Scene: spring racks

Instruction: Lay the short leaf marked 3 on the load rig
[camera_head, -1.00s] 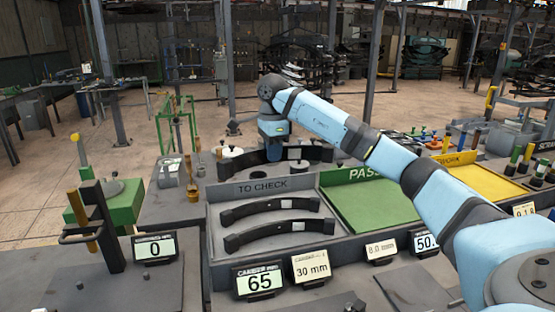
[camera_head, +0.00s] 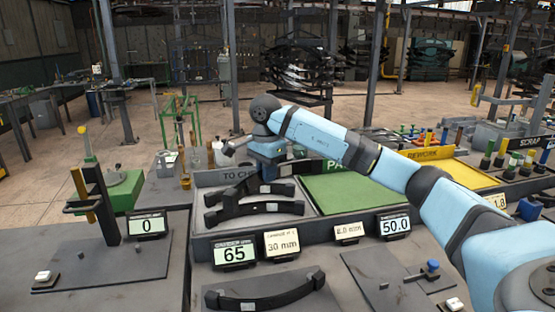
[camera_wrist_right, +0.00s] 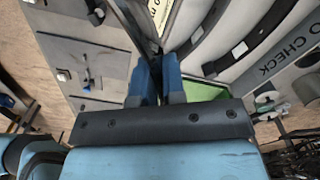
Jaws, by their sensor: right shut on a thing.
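Two similar leaves, the back one (camera_head: 228,195) and the front one (camera_head: 255,211), lie in the tray. At the left stands a dark post with a yellow-gripped lever (camera_head: 98,200), probably the load rig. My left gripper is not in view.
Another dark leaf (camera_head: 265,300) lies on the front bench. The green PASS tray (camera_head: 340,195) and yellow REWORK tray (camera_head: 460,175) look empty.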

